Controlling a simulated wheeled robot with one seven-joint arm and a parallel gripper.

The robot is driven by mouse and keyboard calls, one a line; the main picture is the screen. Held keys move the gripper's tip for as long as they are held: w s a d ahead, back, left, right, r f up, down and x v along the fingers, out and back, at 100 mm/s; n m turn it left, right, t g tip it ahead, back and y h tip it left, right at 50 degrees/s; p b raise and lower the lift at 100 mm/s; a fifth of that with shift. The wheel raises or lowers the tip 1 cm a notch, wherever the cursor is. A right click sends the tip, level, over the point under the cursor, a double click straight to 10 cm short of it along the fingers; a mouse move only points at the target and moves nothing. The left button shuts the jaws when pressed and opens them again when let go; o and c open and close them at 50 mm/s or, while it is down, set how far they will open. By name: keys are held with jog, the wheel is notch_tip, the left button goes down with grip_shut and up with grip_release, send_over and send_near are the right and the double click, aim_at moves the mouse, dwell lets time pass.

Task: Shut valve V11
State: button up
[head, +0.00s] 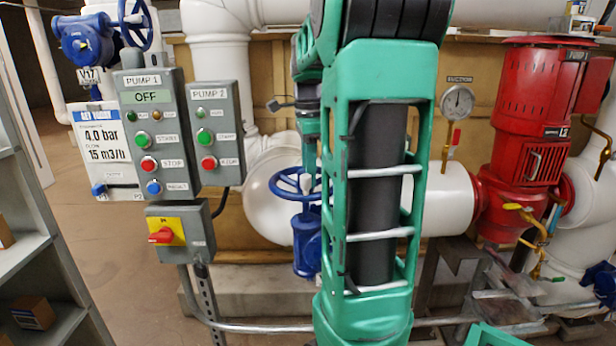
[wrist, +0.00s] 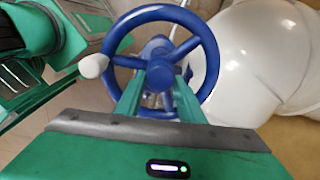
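A blue handwheel (head: 293,184) on a blue valve body (head: 307,243) stands behind my arm in the head view. No V11 tag is readable on it. In the wrist view a blue handwheel (wrist: 205,42) with spokes and a white knob (wrist: 93,66) on its left rim fills the upper middle. My gripper (wrist: 160,85) points at its hub. The two green fingers are apart, with the hub and lower part of the wheel showing between them. Whether they touch the wheel cannot be told. In the head view my arm hides part of the valve.
Another blue valve (head: 86,40), tagged V17, is at the upper left. Pump control boxes (head: 150,130) stand in front of it. A large white pipe (wrist: 255,50) lies close right of the wheel. A red pump (head: 535,120) is at the right, and grey shelving (head: 30,240) at the left.

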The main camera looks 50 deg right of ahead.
jog(key=shift+o, duration=0.7)
jog(key=w, duration=0.1)
jog(key=w+a+r, duration=0.1)
jog(key=shift+w+a+r, duration=0.1)
jog(key=shift+w+r, duration=0.2)
jog(key=shift+w, duration=0.1)
jog(key=s+r, duration=0.2)
jog(key=shift+r, duration=0.35)
jog(key=shift+w+r, duration=0.15)
jog(key=shift+r, duration=0.1)
jog(key=shift+s+r, duration=0.25)
jog(key=shift+r, duration=0.05)
jog(key=shift+r, duration=0.1)
jog(key=shift+r, duration=2.95)
